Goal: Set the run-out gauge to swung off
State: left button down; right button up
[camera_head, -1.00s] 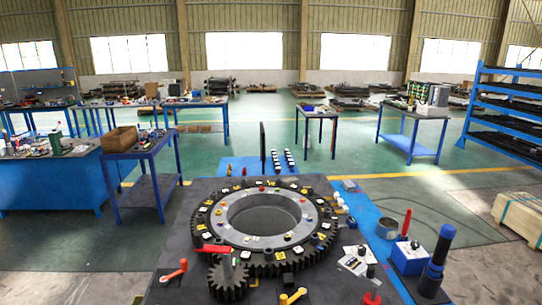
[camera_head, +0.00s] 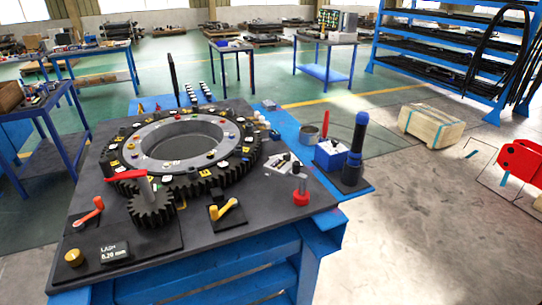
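A large dark toothed ring (camera_head: 180,152) lies on the black-topped bench, with small tags around its top. A small pinion gear (camera_head: 151,207) meshes at its front left, under a red bar handle (camera_head: 126,175). A red lever (camera_head: 88,213) is left of the pinion and a yellow lever (camera_head: 223,208) right of it. A small post on a red round base (camera_head: 301,196) stands at the bench's right, beside a pale tilted plate (camera_head: 281,164). No label marks the run-out gauge, so I cannot tell which fitting it is. Neither gripper is in view.
A blue box with a red handle (camera_head: 331,154) and a dark blue cylinder (camera_head: 355,150) stand at right. Open floor lies beyond, with a wooden crate (camera_head: 431,125) and red machinery (camera_head: 522,160).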

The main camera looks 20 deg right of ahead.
aim_at(276, 165)
jog(key=k, duration=0.65)
jog(key=u, duration=0.35)
jog(key=i, duration=1.3)
jog(key=z, duration=0.85)
